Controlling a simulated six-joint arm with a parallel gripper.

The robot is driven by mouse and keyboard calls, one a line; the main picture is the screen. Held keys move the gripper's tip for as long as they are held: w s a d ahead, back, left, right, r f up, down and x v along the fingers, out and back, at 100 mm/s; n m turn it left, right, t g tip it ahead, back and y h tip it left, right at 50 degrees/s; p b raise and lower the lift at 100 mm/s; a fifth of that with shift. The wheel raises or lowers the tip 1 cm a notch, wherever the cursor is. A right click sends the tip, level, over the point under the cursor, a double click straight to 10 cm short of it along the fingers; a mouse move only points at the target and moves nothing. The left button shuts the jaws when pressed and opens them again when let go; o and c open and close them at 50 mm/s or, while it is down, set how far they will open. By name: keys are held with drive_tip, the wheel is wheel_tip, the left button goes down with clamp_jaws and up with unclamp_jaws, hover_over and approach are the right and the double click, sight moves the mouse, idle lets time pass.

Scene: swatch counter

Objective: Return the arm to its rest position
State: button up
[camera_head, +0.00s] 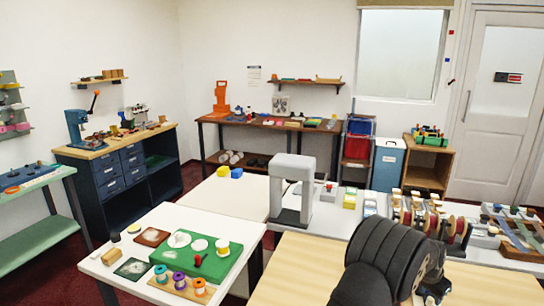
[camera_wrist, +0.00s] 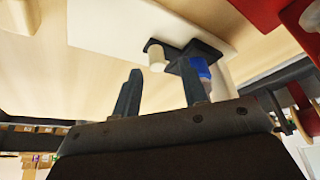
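My gripper (camera_wrist: 160,68) shows in the wrist view with its two dark fingers spread apart. I see nothing held between them. Beyond the fingers are a white cylinder (camera_wrist: 156,56) and a blue piece (camera_wrist: 201,69) beside dark parts on a pale slab (camera_wrist: 110,28). The fingers look apart from these. In the head view my dark arm (camera_head: 385,262) is at the bottom right, over a light wood table top (camera_head: 290,275). My fingers cannot be made out clearly there.
A white table (camera_head: 190,217) at the left holds a green board (camera_head: 225,262) and several spools. A grey arch-shaped stand (camera_head: 305,170) rises behind my arm. A row of spools and dark red discs (camera_head: 455,225) stands close by. Red parts (camera_wrist: 285,12) fill the wrist view's upper right.

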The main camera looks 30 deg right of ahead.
drive_tip(key=shift+x, duration=0.85)
drive_tip(key=v, duration=1.8)
drive_tip(key=x, duration=1.8)
drive_tip(key=shift+f, duration=0.2)
drive_tip(key=s+a, duration=0.3)
drive_tip(key=shift+r, duration=0.25)
drive_tip(key=v, duration=1.7)
drive_tip(key=shift+w+d+r+n+y, duration=0.15)
drive_tip(key=shift+d+n+y, duration=0.25)
drive_tip(key=shift+d, duration=0.5)
drive_tip(key=shift+s+d+r+n+y, duration=0.15)
drive_tip(key=shift+d+n+y, duration=0.3)
drive_tip(key=shift+d, duration=0.5)
drive_tip(key=shift+w+d+r+n+y, duration=0.1)
drive_tip(key=shift+d+r+n+y, duration=0.15)
drive_tip(key=shift+d+y, duration=0.5)
